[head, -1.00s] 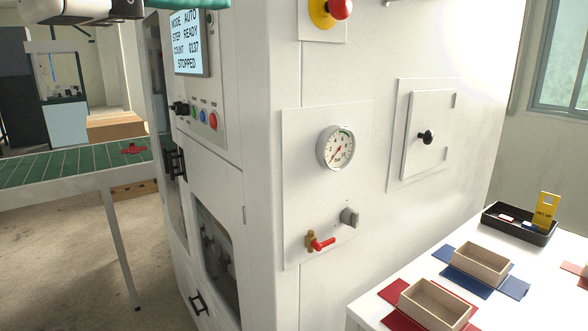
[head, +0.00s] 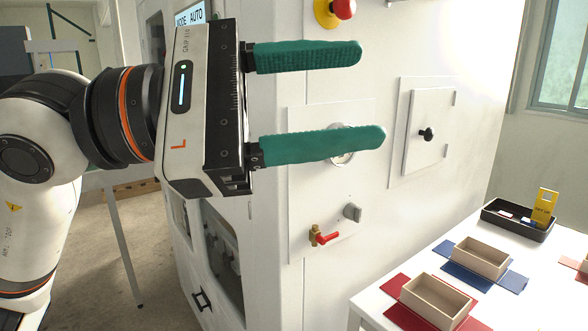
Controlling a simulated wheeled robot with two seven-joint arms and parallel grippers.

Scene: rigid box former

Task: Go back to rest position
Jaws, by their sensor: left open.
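My left gripper (head: 322,104) comes in from the left in the head view, large and close to the camera. Its two green fingers are spread apart, point to the right and hold nothing. It is in front of the white machine (head: 395,45) and covers most of the pressure gauge (head: 342,159) and much of the control panel. I cannot tell whether it touches the machine. My right gripper is not in view.
A red valve lever (head: 326,238) and grey knob (head: 352,212) are on the machine front, below the gripper. A white table (head: 388,292) at right holds two open boxes (head: 436,300) (head: 481,257) and a black tray (head: 517,222). An emergency stop (head: 342,8) is above.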

